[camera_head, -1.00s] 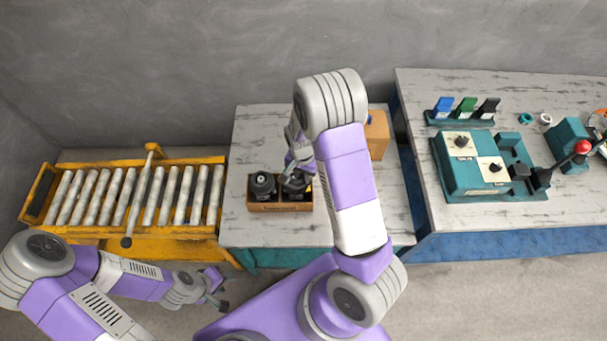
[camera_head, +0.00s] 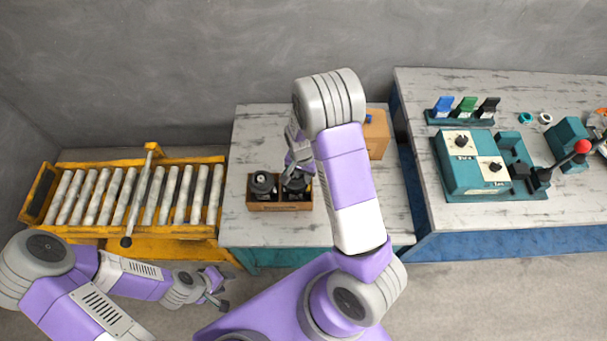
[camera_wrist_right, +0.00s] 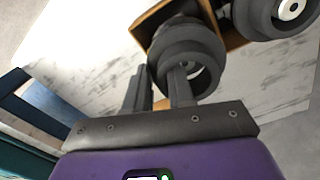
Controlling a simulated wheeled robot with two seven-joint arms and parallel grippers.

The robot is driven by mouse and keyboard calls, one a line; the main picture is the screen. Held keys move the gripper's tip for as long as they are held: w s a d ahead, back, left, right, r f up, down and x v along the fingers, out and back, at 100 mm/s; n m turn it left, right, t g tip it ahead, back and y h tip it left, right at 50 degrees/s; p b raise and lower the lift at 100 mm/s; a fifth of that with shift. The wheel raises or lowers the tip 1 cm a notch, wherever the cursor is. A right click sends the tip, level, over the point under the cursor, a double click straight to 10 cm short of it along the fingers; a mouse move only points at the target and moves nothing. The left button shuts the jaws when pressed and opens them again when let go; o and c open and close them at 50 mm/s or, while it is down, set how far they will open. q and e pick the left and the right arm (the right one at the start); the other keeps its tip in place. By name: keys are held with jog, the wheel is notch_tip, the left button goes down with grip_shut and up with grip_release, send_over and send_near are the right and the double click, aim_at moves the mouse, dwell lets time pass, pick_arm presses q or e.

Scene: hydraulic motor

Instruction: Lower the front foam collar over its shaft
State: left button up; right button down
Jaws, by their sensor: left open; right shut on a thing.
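My right gripper (camera_head: 297,174) is shut on a dark grey foam collar (camera_wrist_right: 187,48), with one finger inside the ring and one outside, as the right wrist view shows. The collar is at the right-hand motor (camera_head: 296,190) in the wooden crate (camera_head: 280,207). It looks lined up with that motor, and a pale bit shows inside its opening. I cannot tell how far it sits over the shaft. The other dark motor (camera_head: 262,184) stands upright on the crate's left side, its pale shaft end (camera_wrist_right: 291,9) showing. My left gripper (camera_head: 218,289) is open and empty, away from the crate.
The crate stands on a marble-topped table (camera_head: 258,130). A cardboard box (camera_head: 377,138) is behind my right arm. A yellow roller conveyor (camera_head: 135,195) is at the left. A bench (camera_head: 410,85) at the right holds a teal control unit (camera_head: 470,170) and several small parts.

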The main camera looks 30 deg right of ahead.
jog(key=c, duration=0.9)
grip_release()
jog(key=shift+s+f, duration=0.1)
jog(key=o, duration=0.4)
jog(key=shift+s+a+f, duration=0.1)
jog(key=shift+c, duration=0.2)
